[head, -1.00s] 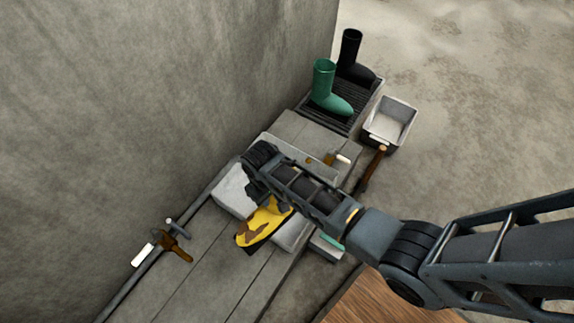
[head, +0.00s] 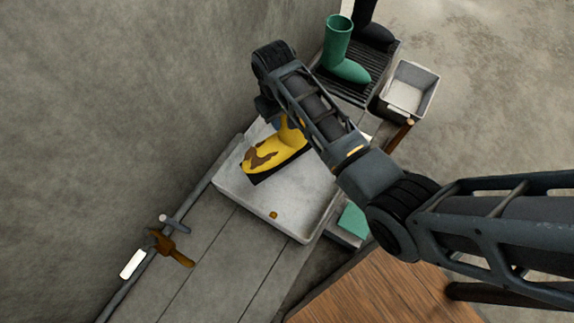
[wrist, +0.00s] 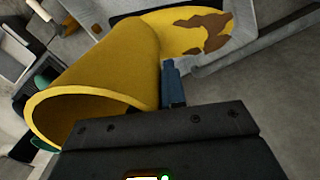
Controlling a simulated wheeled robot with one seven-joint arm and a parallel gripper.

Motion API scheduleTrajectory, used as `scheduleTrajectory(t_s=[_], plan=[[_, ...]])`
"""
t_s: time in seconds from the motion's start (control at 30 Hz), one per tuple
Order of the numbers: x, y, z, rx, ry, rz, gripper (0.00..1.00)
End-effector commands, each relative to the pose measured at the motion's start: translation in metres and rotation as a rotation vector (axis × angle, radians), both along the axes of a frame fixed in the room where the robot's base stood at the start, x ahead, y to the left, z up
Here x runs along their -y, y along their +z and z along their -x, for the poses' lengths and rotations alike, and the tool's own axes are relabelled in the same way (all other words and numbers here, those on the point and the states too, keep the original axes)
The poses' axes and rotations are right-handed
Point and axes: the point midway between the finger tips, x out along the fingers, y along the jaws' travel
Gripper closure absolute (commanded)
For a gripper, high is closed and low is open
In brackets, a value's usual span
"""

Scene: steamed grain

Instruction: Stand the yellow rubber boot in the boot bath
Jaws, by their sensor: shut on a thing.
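The yellow rubber boot (head: 268,153), with brown mud patches, shows within the outline of the pale grey boot bath (head: 305,228) in the head view. Its toe points down-left. My arm hides most of its shaft. I cannot tell whether its sole touches the bath floor. In the wrist view the boot (wrist: 110,65) shows its open shaft at the left and muddy foot at the top. My gripper (wrist: 172,85) is shut on the shaft; one blue-grey finger shows against it. In the head view my gripper (head: 268,105) is partly hidden behind my wrist.
A green boot (head: 342,55) and a black boot (head: 372,28) stand on a dark slatted rack at the back. A grey bin (head: 409,92) is beside it. A wall (head: 110,110) rises at left; a brown-handled tool (head: 170,248) lies along it. Bare boards lie in front.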

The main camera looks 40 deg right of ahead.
Motion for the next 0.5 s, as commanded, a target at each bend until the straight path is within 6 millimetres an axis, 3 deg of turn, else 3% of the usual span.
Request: scheduleTrajectory(t_s=[0.2, 0.5], plan=[[-0.006, -0.005, -0.014, 0.003, 0.0, -0.013, 1.0], [-0.008, -0.01, -0.018, -0.002, -0.001, -0.024, 1.0]])
